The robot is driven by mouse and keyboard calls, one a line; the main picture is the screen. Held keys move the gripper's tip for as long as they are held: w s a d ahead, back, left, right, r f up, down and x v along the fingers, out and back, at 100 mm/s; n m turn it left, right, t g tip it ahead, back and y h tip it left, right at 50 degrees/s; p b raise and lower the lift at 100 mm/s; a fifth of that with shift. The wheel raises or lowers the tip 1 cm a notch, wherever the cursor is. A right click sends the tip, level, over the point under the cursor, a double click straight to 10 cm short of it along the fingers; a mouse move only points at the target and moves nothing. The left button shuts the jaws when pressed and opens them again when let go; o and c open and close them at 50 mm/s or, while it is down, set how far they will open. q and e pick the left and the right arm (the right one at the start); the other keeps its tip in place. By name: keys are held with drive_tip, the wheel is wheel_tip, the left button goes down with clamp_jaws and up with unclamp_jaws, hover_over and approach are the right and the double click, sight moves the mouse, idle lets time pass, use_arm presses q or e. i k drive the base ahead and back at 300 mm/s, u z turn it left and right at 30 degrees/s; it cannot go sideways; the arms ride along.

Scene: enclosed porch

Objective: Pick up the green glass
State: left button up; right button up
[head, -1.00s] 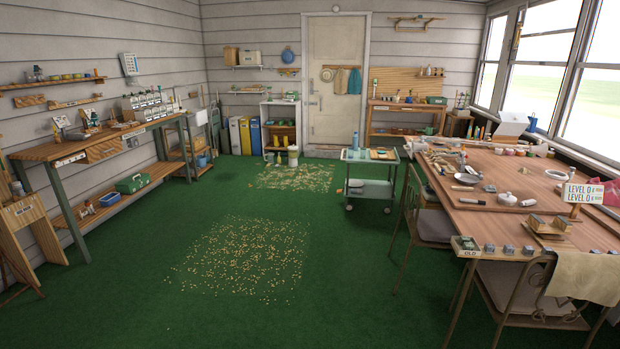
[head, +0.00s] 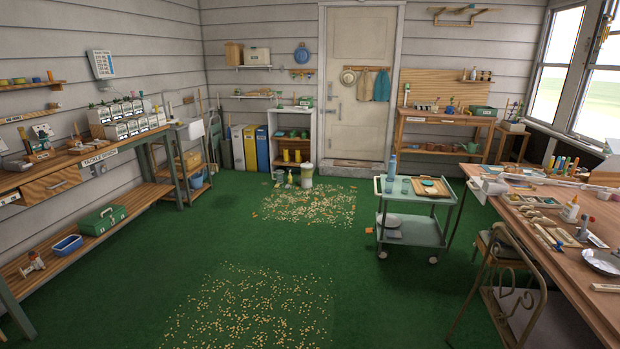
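No gripper or arm of mine is in the head view. A teal-green cart (head: 425,235) stands right of centre. On its top are a blue bottle (head: 391,167), a small greenish cup (head: 405,187) and a wooden board (head: 431,187). Small green cup-like things (head: 293,135) also stand on the upper shelf of the white shelf unit (head: 272,150) by the back wall. They are too small to tell which of these, if any, is the green glass.
Green carpet with scattered wood shavings (head: 255,310) lies ahead, mostly free. A long workbench (head: 60,185) runs along the left wall. A large wooden table (head: 560,265) with a metal-framed chair (head: 500,275) fills the right side. A door (head: 356,130) is at the back.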

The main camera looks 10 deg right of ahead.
sight(406, 186)
drive_tip(key=z, duration=0.5)
drive_tip(key=i, duration=2.4)
drive_tip(key=z, duration=1.1)
drive_tip(key=k, duration=0.7)
drive_tip(key=z, duration=0.05)
drive_tip(key=i, duration=0.55)
drive_tip(key=u, duration=0.95)
drive_tip(key=i, duration=1.5)
drive_tip(key=z, duration=1.1)
drive_tip(key=i, duration=0.55)
drive_tip(key=z, duration=0.6)
